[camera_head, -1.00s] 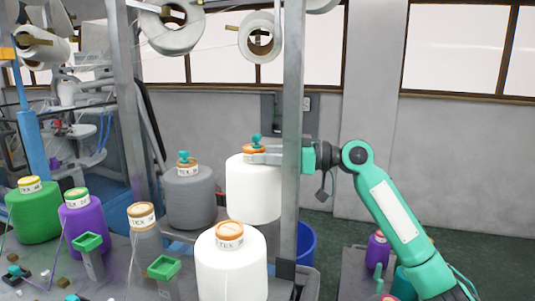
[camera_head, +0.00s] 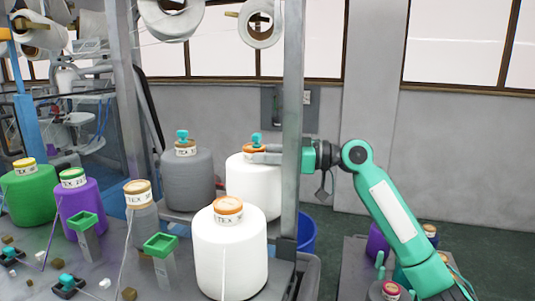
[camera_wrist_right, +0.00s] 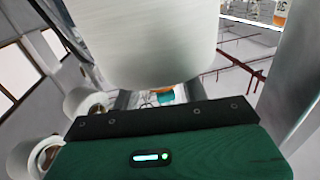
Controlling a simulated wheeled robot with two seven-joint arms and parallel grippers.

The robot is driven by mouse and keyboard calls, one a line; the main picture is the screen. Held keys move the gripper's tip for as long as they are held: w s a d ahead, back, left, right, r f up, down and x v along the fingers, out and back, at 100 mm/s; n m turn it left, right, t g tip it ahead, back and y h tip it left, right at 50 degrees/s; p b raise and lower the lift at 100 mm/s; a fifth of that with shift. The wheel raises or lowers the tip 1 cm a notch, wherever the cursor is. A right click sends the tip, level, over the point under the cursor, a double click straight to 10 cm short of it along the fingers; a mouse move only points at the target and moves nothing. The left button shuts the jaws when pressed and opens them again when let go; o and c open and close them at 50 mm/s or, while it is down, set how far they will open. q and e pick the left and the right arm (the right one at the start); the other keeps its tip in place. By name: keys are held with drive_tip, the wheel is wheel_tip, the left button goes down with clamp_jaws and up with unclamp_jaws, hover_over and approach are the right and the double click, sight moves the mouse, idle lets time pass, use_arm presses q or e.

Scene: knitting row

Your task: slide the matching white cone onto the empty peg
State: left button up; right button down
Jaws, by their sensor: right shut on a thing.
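My right gripper (camera_head: 264,154) is shut on the top of a white cone (camera_head: 252,187) with an orange collar and a teal knob above it. The cone is upright behind the front white cone, right of the grey cone, partly behind the metal post. Its lower end is hidden by the front cone, so I cannot tell whether it is around a peg or touches the ledge. In the right wrist view the held white cone (camera_wrist_right: 155,45) fills the upper middle beyond the fingers. No empty peg is clearly visible. My left gripper is not in view.
The front white cone (camera_head: 231,255), with an orange top, stands on the table. A grey cone (camera_head: 187,180) with a teal knob, purple (camera_head: 81,205) and green (camera_head: 29,197) cones stand left. A metal post (camera_head: 291,120) is close beside my right gripper. A blue bin (camera_head: 307,232) is behind.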

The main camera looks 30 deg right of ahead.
drive_tip(key=shift+r, duration=0.1)
drive_tip(key=c, duration=0.7)
unclamp_jaws()
drive_tip(key=shift+s, duration=0.1)
drive_tip(key=shift+o, duration=0.2)
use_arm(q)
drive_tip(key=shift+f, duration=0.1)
use_arm(e)
drive_tip(key=shift+s+d+f, duration=0.15)
drive_tip(key=shift+d+f, duration=0.05)
drive_tip(key=shift+d, duration=0.05)
use_arm(q)
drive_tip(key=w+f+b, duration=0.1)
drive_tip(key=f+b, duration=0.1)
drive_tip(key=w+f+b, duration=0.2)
drive_tip(key=b, duration=0.1)
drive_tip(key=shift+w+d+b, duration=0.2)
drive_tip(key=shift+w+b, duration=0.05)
drive_tip(key=shift+b, duration=0.05)
use_arm(e)
drive_tip(key=v, duration=1.3)
drive_tip(key=shift+r, duration=0.2)
